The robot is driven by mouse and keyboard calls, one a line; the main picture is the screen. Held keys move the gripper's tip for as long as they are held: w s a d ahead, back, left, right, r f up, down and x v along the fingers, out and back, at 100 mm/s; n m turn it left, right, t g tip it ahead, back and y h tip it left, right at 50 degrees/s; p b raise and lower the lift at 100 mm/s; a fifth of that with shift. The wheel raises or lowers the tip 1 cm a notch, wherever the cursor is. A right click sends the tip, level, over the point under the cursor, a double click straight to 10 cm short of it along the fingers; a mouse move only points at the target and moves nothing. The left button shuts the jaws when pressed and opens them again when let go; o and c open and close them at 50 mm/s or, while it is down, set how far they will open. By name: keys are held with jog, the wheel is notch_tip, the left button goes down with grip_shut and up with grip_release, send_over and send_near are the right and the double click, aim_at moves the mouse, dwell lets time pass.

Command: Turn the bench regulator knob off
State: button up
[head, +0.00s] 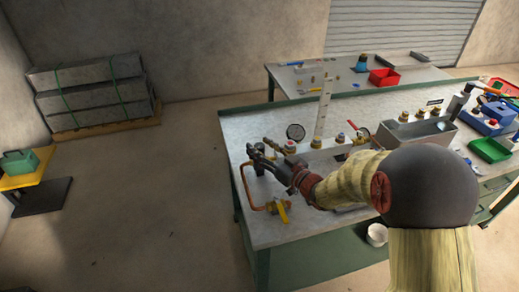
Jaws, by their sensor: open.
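My gripper (262,159) is open at the left part of the green-framed workbench (243,130). Its dark fingers reach left over the bench's pipework. A small black knob-like part (259,147) shows at the fingertips; I cannot tell whether it is the regulator knob or part of my gripper, nor whether anything touches. My arm and gripper hide part of the fittings here.
A copper pipe (247,190) with a yellow-handled valve (283,212) is at the bench's front left. A second table (345,75) is behind.

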jog(key=shift+w+a, duration=0.3)
jog(key=shift+c, duration=0.3)
jog(key=c, duration=1.1)
